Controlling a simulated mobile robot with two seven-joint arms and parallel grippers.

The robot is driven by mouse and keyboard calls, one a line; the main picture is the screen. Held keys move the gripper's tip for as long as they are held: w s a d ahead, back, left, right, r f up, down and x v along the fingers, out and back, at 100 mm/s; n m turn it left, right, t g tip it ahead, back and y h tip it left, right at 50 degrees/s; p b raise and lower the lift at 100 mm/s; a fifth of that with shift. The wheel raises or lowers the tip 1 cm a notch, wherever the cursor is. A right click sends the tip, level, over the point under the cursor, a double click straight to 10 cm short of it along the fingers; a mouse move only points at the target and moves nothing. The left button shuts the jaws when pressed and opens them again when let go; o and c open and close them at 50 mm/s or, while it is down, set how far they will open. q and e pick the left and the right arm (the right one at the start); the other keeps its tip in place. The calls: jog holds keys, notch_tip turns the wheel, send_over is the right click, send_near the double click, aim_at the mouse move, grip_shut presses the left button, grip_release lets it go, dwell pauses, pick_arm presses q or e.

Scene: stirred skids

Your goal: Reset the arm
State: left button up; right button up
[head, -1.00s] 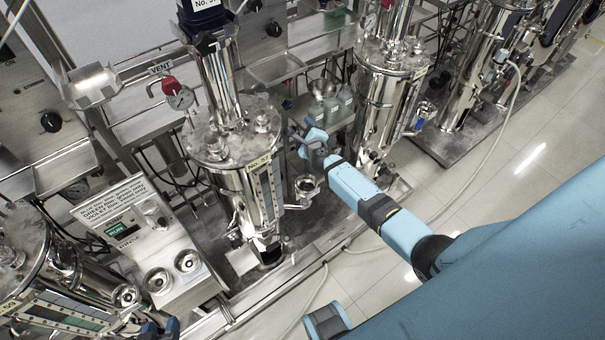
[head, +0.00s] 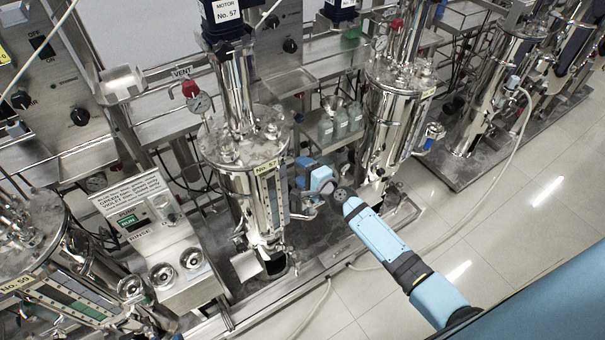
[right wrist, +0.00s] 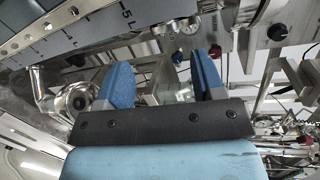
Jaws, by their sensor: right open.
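My right gripper (head: 306,174) is beside the steel vessel No. 57 (head: 245,170), at its right side near the side valve and small pipes. In the right wrist view its two blue fingers (right wrist: 162,80) stand apart, with nothing held between them. A graduated sight scale (right wrist: 85,32) crosses the upper left of that view, close to the fingers. A round steel pipe fitting (right wrist: 75,100) shows just left of the left finger. I cannot tell whether the gripper touches the vessel or its pipes. My left gripper does not show.
More steel vessels stand at right (head: 395,115) and lower left (head: 45,245). A control box (head: 140,215) with a sign stands at left. Bottles (head: 340,122) sit on a shelf behind the gripper. A hose (head: 515,150) hangs at right. The tiled floor (head: 430,215) at right is open.

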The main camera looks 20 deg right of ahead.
jog(key=shift+s+a+r+n, duration=0.1)
jog(key=shift+s+a+n, duration=0.25)
jog(key=shift+n, duration=0.05)
pick_arm(q)
jog(key=p, duration=0.1)
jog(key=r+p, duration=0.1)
jog(key=p, duration=0.1)
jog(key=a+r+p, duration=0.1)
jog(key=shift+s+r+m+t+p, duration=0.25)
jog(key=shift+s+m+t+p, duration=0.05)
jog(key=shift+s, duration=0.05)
pick_arm(e)
jog(key=s+a+n+g, duration=0.2)
jog(key=s+n, duration=0.7)
jog(key=s, duration=0.6)
jog(key=s+a+r+n+g+h, duration=0.1)
jog(key=s+a+n+g, duration=0.1)
jog(key=s+n, duration=0.8)
jog(key=s+a, duration=0.1)
jog(key=s, duration=0.4)
jog(key=shift+a, duration=0.3)
